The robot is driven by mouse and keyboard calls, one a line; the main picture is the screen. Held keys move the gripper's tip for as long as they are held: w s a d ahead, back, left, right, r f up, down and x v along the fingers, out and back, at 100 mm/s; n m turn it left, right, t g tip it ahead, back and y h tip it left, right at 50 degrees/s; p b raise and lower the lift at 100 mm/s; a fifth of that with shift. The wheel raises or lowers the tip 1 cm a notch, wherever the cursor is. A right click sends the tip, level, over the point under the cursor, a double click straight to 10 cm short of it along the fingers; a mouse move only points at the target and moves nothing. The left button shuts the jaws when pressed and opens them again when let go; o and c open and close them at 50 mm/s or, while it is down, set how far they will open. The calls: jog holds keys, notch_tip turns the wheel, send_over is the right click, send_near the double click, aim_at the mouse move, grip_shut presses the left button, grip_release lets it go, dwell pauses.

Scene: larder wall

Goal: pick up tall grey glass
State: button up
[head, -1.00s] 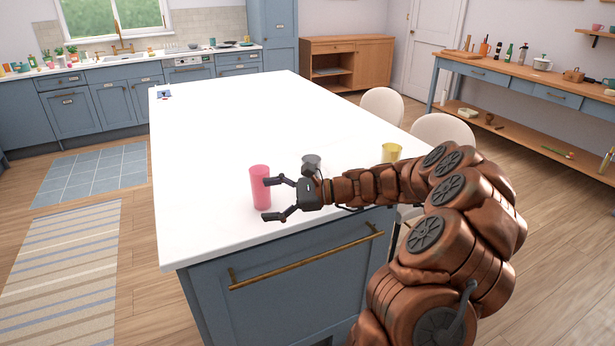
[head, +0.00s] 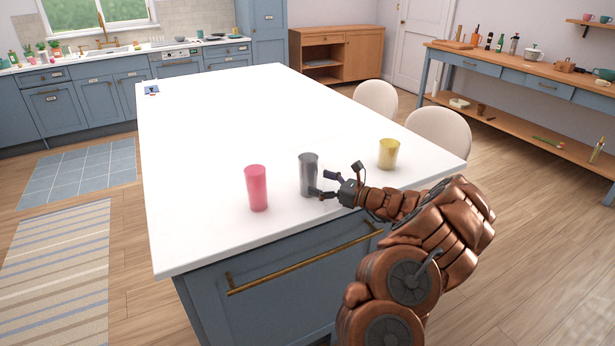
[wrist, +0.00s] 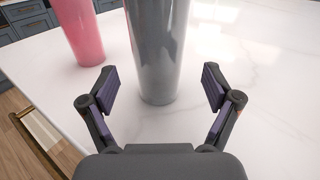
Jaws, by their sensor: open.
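The tall grey glass (head: 308,174) stands upright on the white island top, between a pink glass and a yellow glass. My gripper (head: 326,184) is at its right side in the head view, with the fingers pointing at it. In the wrist view the grey glass (wrist: 158,50) stands ahead, centred between the open fingers of my gripper (wrist: 158,88). The glass is slightly beyond the fingertips, and its top is cut off by the frame. The fingers hold nothing.
The pink glass (head: 257,188) stands to the left of the grey one, and the yellow glass (head: 388,154) to the right, behind my arm.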

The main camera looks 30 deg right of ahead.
aim_at(309, 178)
jog(key=x, duration=0.4)
jog(key=shift+a+p, duration=0.15)
jog(key=shift+p, duration=0.2)
jog(key=c, duration=1.5)
jog(key=shift+o, duration=0.2)
jog(key=shift+r, duration=0.15)
